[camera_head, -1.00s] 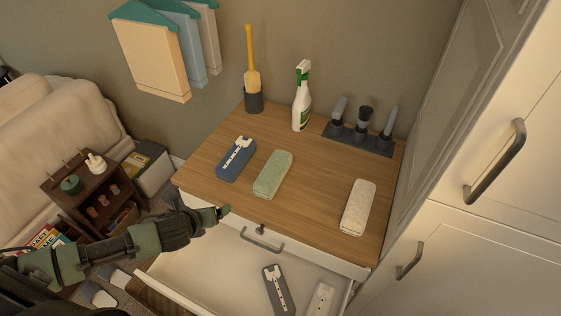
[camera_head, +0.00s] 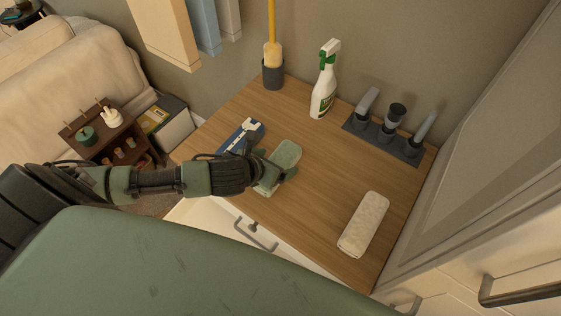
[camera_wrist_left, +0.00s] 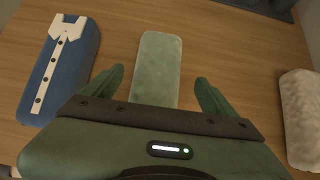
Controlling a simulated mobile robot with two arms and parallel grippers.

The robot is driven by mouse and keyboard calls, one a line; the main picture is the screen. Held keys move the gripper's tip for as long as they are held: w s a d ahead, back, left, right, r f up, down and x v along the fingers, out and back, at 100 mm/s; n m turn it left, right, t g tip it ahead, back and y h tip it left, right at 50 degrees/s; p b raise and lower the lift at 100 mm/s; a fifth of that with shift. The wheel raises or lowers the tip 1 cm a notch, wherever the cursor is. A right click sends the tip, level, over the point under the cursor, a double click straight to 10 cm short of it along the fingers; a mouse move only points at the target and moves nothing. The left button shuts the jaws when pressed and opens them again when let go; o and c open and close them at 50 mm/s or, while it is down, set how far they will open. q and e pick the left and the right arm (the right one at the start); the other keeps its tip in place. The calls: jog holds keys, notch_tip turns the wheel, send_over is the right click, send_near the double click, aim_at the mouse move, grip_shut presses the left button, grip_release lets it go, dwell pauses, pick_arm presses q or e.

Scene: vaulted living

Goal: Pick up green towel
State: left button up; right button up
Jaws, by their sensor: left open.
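The green towel (camera_head: 287,155) lies folded flat on the wooden dresser top. In the head view its near part is partly hidden by my left gripper (camera_head: 281,175). In the left wrist view the towel (camera_wrist_left: 157,62) extends away between and beyond the fingers of the left gripper (camera_wrist_left: 160,92). The gripper is open, with one finger on each side of the towel's near end. I cannot tell how high the fingers are above the wood. My right gripper is not in view.
A blue case with white trim (camera_wrist_left: 62,62) lies left of the towel, and a white towel (camera_head: 363,224) lies to the right. A spray bottle (camera_head: 324,80), a brush in a holder (camera_head: 273,70) and a dark tool rack (camera_head: 385,140) stand along the back. A tall cabinet (camera_head: 490,170) borders the right.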

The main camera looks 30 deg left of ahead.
aim_at(282, 161)
pick_arm(q)
jog(key=shift+s+a+f+p+x, duration=0.15)
jog(key=shift+p+x, duration=0.3)
jog(key=shift+x, duration=1)
jog(key=shift+s+a+f+p+x, duration=0.1)
jog(key=shift+p+x, duration=0.3)
jog(key=shift+x, duration=1.05)
jog(key=c, duration=1.6)
jog(key=shift+r, duration=0.1)
